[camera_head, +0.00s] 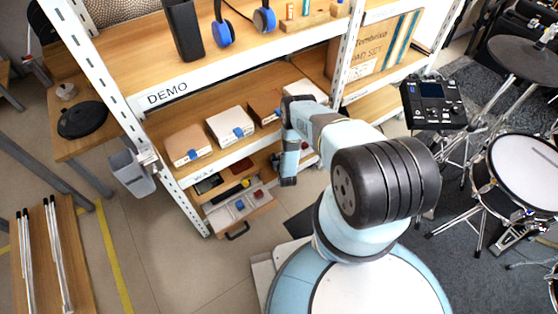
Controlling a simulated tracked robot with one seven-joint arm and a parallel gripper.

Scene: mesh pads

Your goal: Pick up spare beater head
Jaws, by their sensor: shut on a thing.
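My arm reaches toward the shelf unit, and its wrist hangs down in front of the lower shelves. My gripper (276,162) shows only as a small dark shape to the left of the wrist. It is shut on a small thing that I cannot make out. I cannot pick out the spare beater head with certainty. Below and to the left, a pulled-out drawer (262,205) holds small red and blue pieces. My gripper is apart from this drawer, above and to the right of it.
White and brown boxes (229,125) with blue tabs line the middle shelf. The upper shelf (130,75) is labelled DEMO and holds blue headphones (223,32). A grey bin (133,172) hangs on the left post. A drum kit (520,172) stands at right.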

